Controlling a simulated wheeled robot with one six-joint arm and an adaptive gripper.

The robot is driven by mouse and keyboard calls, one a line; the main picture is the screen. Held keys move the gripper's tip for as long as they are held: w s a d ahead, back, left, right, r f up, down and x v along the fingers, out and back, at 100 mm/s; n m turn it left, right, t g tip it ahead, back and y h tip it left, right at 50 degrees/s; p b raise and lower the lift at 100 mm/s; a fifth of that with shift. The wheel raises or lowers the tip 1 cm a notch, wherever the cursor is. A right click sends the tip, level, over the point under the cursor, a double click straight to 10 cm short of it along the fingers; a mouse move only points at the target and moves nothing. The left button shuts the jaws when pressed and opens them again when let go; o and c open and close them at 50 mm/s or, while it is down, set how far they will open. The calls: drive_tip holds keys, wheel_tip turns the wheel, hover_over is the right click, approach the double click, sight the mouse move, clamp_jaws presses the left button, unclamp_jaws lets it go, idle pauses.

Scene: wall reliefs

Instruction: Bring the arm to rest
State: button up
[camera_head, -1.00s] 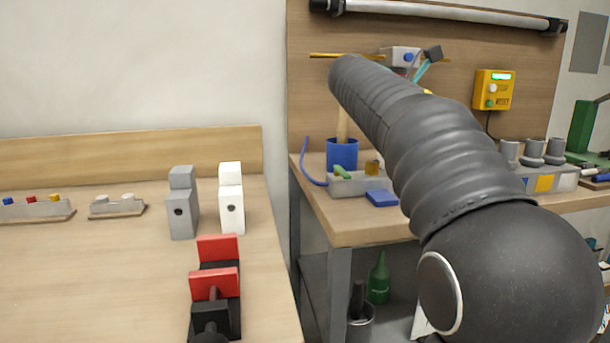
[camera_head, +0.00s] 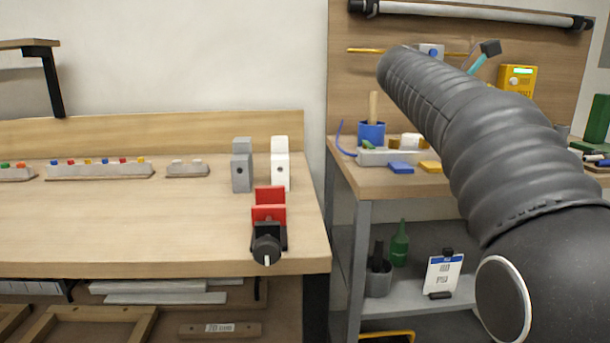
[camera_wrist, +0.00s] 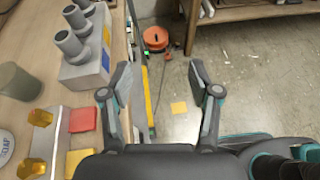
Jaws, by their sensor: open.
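My gripper (camera_wrist: 160,88) is open and empty in the wrist view. In the head view my dark ribbed arm crosses the right side, raised in front of the right-hand bench; the gripper itself cannot be made out clearly there.
A wooden bench (camera_head: 130,238) at left holds a red vise (camera_head: 268,213), a grey block (camera_head: 242,170) and a white block (camera_head: 280,165). The right bench (camera_head: 423,185) holds a blue cup (camera_head: 371,134). An orange round object (camera_wrist: 155,38) lies on the floor.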

drive_tip(key=s+a+f+m+t+y, duration=0.2)
drive_tip(key=s+a+f+m+y, duration=0.2)
drive_tip(key=f, duration=0.7)
drive_tip(key=s+a+f+m+t+y, duration=0.2)
drive_tip(key=s+a+f+m+y, duration=0.3)
drive_tip(key=s+a+f+m, duration=0.2)
drive_tip(key=s+a+f+m+t+y, duration=0.2)
drive_tip(key=s+a+f+m+y, duration=0.2)
drive_tip(key=s+a+f, duration=0.5)
wheel_tip(320, 180, down, 6)
drive_tip(key=shift+s+r+m+y, duration=0.15)
drive_tip(key=shift+s+m+y, duration=0.15)
drive_tip(key=shift+s+m, duration=0.7)
